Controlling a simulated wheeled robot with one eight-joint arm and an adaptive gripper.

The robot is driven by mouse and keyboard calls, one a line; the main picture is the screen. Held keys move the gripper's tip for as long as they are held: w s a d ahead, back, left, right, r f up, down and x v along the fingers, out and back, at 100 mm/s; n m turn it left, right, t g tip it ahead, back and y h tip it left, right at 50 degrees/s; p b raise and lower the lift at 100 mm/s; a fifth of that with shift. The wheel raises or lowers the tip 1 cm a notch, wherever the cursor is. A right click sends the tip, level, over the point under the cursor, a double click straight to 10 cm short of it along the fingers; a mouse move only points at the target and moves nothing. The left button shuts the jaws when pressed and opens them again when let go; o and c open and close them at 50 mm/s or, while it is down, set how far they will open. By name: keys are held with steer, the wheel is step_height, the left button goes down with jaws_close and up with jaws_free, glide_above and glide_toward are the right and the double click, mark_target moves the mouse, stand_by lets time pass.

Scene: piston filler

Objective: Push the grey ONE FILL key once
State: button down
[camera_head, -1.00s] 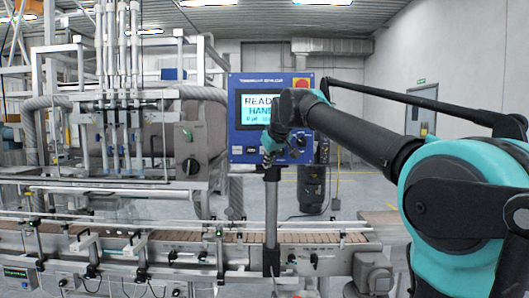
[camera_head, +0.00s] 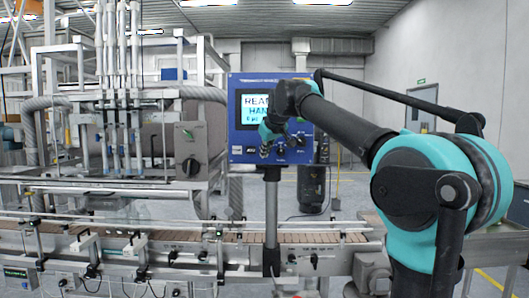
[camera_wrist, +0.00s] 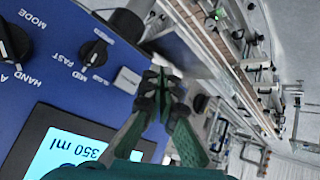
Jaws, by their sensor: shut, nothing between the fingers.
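The blue control panel (camera_head: 233,85) stands on a post in the head view, with my gripper (camera_head: 268,139) in front of its lower part. In the wrist view, the panel (camera_wrist: 65,75) appears turned around. A pale grey key (camera_wrist: 127,80) sits there beside the SPEED knob; its lettering is too small to read. My gripper (camera_wrist: 160,80) is shut and empty, with its tips just right of this key in the picture. I cannot tell whether they touch it. In the head view, my gripper hides part of the panel's lower row.
The panel carries a black SPEED knob (camera_wrist: 95,52), a MODE knob (camera_wrist: 12,42) and a lit display (camera_wrist: 70,150) reading 350 ml. A conveyor (camera_head: 200,237) with rails runs below; filler pipework stands left.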

steer(key=shift+w+d, duration=0.1)
steer(key=shift+w, duration=2.5)
steer(key=shift+w, duration=0.15)
steer(key=shift+w, duration=0.25)
steer(key=shift+w, duration=0.45)
steer(key=shift+s, duration=0.85)
steer(key=s, duration=0.5)
stand_by(0.4)
